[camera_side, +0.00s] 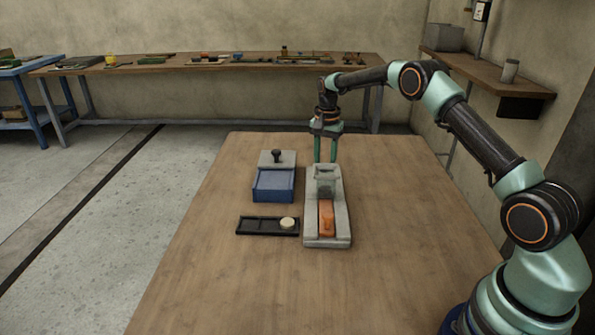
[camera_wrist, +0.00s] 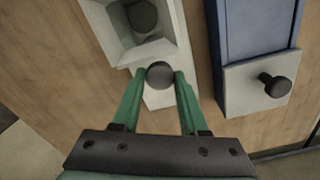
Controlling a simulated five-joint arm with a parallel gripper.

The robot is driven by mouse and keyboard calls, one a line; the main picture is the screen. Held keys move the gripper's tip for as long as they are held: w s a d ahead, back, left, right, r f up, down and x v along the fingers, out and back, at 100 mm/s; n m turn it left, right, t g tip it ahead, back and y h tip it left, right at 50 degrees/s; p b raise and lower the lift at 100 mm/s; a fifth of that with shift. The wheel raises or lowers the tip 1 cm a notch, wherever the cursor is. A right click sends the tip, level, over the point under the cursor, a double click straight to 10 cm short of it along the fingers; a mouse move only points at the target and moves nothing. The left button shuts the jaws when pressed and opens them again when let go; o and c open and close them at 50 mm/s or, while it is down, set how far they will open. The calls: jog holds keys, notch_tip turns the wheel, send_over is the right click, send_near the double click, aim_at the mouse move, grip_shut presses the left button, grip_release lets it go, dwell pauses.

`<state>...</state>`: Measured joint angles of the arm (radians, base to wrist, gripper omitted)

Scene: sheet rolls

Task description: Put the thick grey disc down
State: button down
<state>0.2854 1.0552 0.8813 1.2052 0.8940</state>
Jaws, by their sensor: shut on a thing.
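In the wrist view, a dark grey round disc (camera_wrist: 159,75) sits between the green fingertips of my gripper (camera_wrist: 159,80), which is shut on it. Pale grey surface of the fixture (camera_wrist: 160,99) shows behind the disc. I cannot tell whether the disc touches it. Another dark round piece (camera_wrist: 142,17) lies inside the square hopper of the fixture. In the side view, my gripper (camera_side: 325,160) points down at the far end of the long grey fixture (camera_side: 342,226), just behind its hopper. The held disc cannot be made out there.
A blue box (camera_side: 273,186) stands left of the fixture, with a grey plate and black knob (camera_side: 277,156) behind it. A black tray (camera_side: 256,226) holds a cream disc (camera_side: 287,223). An orange piece (camera_side: 326,217) lies in the fixture's channel. The table's right side is clear.

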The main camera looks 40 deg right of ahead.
jog(key=shift+f, duration=2.2)
jog(key=shift+f, duration=0.2)
jog(key=shift+c, duration=2.2)
grip_release()
jog(key=shift+r, duration=0.1)
